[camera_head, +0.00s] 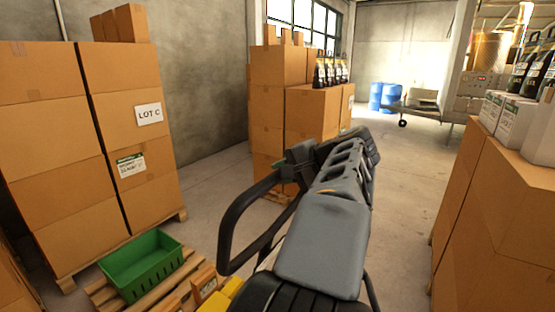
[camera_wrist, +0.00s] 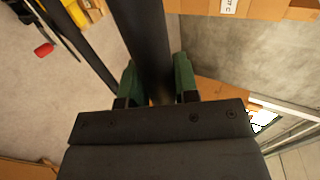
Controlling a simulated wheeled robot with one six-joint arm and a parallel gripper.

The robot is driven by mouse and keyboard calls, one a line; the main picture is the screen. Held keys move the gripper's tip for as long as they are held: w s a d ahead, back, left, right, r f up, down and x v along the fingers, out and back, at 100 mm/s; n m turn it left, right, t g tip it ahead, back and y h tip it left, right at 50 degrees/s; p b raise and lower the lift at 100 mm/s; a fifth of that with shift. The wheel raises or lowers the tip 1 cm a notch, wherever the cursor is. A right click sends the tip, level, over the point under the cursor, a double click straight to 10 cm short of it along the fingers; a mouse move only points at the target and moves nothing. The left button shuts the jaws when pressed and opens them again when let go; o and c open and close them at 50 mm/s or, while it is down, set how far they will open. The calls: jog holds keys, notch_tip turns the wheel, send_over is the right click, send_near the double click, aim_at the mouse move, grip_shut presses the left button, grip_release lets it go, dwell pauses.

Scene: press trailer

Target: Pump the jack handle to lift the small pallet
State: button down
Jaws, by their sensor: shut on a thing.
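The jack handle (camera_head: 232,222) is a dark grey loop that rises at the middle of the head view. My gripper (camera_head: 284,167) is at the top of this loop. In the wrist view my gripper (camera_wrist: 157,85) has its two green fingers on either side of the dark bar of the handle (camera_wrist: 145,40), shut on it. A yellow part, which looks like the jack (camera_head: 218,298), shows low in the head view, mostly hidden by my arm. A small wooden pallet (camera_head: 101,293) is at lower left, with a green crate (camera_head: 140,268) on it. Whether the pallet is raised cannot be told.
Tall carton stacks stand at left (camera_head: 40,130), behind the handle (camera_head: 280,95) and close at right (camera_head: 490,200). Blue drums (camera_head: 383,96) are at the back. The floor (camera_head: 405,190) right of my arm is clear. A small red thing (camera_wrist: 44,50) shows in the wrist view.

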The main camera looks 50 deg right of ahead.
jog(key=w+a+r+p, duration=0.1)
jog(key=w+a+p, duration=0.1)
jog(key=w, duration=0.8)
jog(key=w+a+r+p, duration=0.1)
jog(key=w+p, duration=0.3)
jog(key=w, duration=0.7)
jog(key=shift+a+r, duration=0.3)
jog(key=shift+a, duration=0.05)
jog(key=c, duration=1.1)
grip_release()
jog(key=shift+s+d, duration=0.15)
jog(key=o, duration=0.5)
jog(key=v, duration=0.9)
